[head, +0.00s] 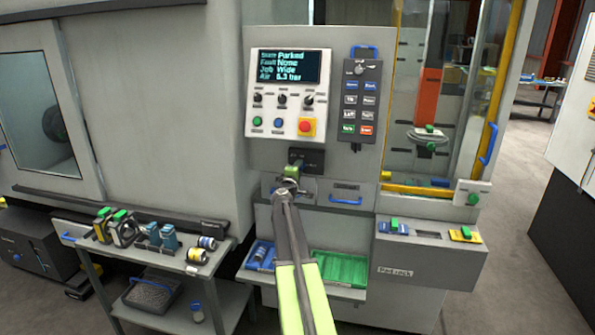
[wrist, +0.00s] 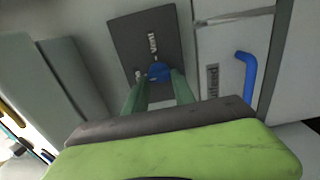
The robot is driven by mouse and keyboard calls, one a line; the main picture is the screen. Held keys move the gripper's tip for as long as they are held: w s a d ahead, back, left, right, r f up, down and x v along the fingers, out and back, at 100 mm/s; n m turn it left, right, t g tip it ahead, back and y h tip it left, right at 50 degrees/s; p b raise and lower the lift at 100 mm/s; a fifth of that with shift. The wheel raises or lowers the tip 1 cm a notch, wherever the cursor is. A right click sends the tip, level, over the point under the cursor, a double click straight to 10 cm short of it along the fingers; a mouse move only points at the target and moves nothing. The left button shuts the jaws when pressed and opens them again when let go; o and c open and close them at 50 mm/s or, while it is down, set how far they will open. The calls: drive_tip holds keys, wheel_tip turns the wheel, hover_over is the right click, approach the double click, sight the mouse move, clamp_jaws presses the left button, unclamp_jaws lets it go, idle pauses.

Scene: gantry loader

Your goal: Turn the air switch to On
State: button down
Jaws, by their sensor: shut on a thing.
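A dark switch plate (head: 313,157) is on the machine front below the control panel. In the wrist view the plate (wrist: 139,35) carries a small blue knob (wrist: 159,71) and a white label too blurred to read surely. My gripper (head: 291,172) reaches up to the plate; its two green fingers (wrist: 159,82) stand on either side of the blue knob, shut on it. In the head view my gripper hides the knob, and its turned position cannot be told. The panel screen (head: 284,67) reads Parked, Fault None, Job Wide, and an air value near 5.3 bar.
A grey pendant (head: 360,100) with several buttons hangs right of the control panel. Blue handles (head: 346,201) sit on the drawer front just right of my gripper. A green tray (head: 340,268) and a cart (head: 170,262) with parts stand below.

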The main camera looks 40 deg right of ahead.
drive_tip(key=shift+s+d, duration=0.15)
drive_tip(key=shift+d, duration=0.05)
drive_tip(key=c, duration=1.1)
unclamp_jaws()
drive_tip(key=shift+o, duration=0.3)
drive_tip(key=shift+a, duration=0.1)
drive_tip(key=shift+a, duration=0.1)
drive_tip(key=v, duration=1.7)
drive_tip(key=shift+a, duration=0.1)
